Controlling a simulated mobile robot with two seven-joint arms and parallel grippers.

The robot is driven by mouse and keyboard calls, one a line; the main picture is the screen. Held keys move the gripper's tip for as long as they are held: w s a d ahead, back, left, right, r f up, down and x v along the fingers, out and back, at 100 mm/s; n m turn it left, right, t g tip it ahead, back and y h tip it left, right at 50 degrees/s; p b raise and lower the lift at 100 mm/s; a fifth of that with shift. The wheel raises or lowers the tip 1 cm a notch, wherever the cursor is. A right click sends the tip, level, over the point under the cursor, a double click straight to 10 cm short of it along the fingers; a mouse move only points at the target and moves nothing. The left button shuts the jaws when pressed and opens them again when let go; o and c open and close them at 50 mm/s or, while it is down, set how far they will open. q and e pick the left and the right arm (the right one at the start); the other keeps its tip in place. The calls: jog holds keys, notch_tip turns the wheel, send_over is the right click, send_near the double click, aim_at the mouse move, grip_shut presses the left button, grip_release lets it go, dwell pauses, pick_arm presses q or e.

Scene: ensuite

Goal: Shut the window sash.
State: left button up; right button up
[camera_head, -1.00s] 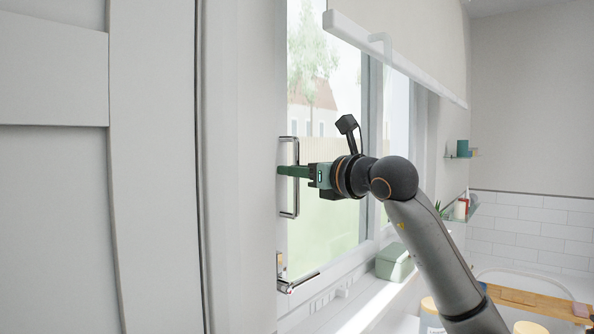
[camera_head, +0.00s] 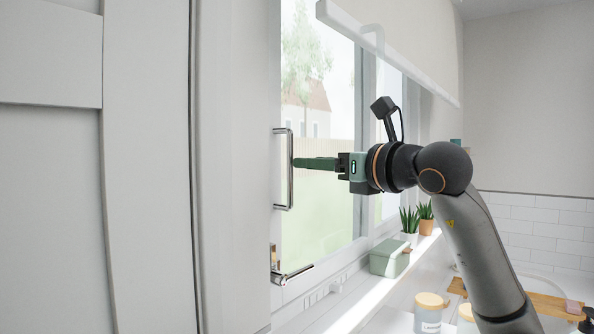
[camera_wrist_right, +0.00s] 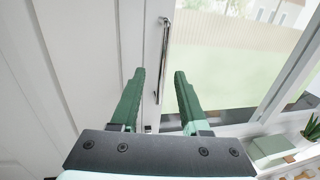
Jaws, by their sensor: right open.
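The window sash (camera_head: 315,222) is a pane in a white frame, with fence and greenery showing through it. A chrome vertical bar handle (camera_head: 290,170) stands on its left side, and a chrome lever latch (camera_head: 291,274) sits below. My right gripper (camera_head: 298,162) is in front of the pane with its green fingertips beside the bar handle. In the right wrist view the green fingers (camera_wrist_right: 158,75) are open, and the bar handle (camera_wrist_right: 164,60) shows upright between and beyond them. I cannot tell whether they touch it. My left gripper is not in view.
A white panelled door (camera_head: 52,200) fills the left. On the sill are a green box (camera_head: 389,258) and potted plants (camera_head: 409,222). A white blind (camera_head: 395,38) hangs above. Lidded jars (camera_head: 430,312) stand at the lower right.

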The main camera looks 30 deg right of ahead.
jog(key=s, duration=0.4)
jog(key=shift+s+d+b, duration=0.3)
jog(key=shift+s+b, duration=0.05)
jog(key=shift+s, duration=0.05)
